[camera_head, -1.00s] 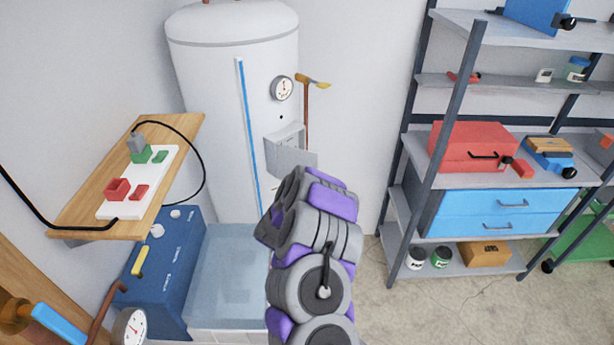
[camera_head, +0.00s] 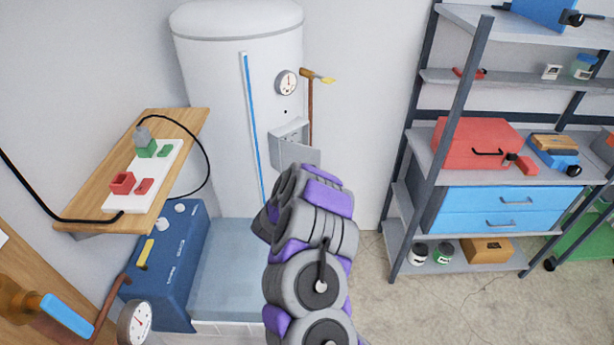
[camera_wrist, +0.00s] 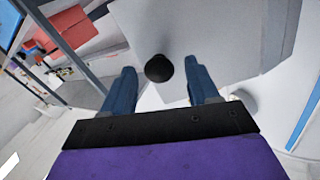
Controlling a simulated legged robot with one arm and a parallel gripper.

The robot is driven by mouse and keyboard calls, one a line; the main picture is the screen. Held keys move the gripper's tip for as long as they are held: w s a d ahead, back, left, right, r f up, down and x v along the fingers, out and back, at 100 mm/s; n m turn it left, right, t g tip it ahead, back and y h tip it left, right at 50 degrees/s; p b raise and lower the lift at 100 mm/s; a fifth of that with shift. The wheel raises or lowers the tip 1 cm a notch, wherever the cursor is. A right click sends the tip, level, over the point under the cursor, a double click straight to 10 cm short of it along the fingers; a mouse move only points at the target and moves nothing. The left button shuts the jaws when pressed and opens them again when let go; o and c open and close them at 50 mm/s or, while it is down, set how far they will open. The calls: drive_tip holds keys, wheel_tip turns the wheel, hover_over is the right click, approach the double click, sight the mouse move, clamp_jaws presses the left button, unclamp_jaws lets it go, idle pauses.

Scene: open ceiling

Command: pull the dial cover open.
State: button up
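The grey dial cover (camera_head: 296,153) is a flat plate on a small box low on the front of the white boiler. It tilts outward from the boiler at its top, with part of the panel (camera_head: 290,132) behind it showing. In the wrist view the cover (camera_wrist: 215,35) is a large pale plate with a round black knob (camera_wrist: 159,69). My gripper (camera_wrist: 161,75) is open, its two blue fingers on either side of the knob with small gaps visible. In the head view my arm hides the fingers and knob.
The white boiler (camera_head: 215,95) carries a round gauge (camera_head: 286,82) and a yellow-handled pipe valve (camera_head: 318,76) above the cover. A wooden shelf (camera_head: 190,125) with a power strip is at left. A metal rack (camera_head: 470,80) stands at right, with open floor before it.

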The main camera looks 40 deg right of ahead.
sight(314, 159)
drive_tip(key=r, duration=0.1)
drive_tip(key=r+p, duration=0.1)
drive_tip(key=r, duration=0.1)
drive_tip(key=shift+s+a+r, duration=0.1)
drive_tip(key=shift+s+r, duration=0.1)
drive_tip(key=shift+r, duration=0.1)
drive_tip(key=s+a+p, duration=0.4)
drive_tip(key=s, duration=0.2)
drive_tip(key=s+a+r+p, duration=0.1)
drive_tip(key=s+a+p, duration=0.2)
drive_tip(key=s, duration=0.4)
drive_tip(key=shift+s+a+r+p, duration=0.2)
drive_tip(key=shift+a+p, duration=0.2)
drive_tip(key=shift+p, duration=0.4)
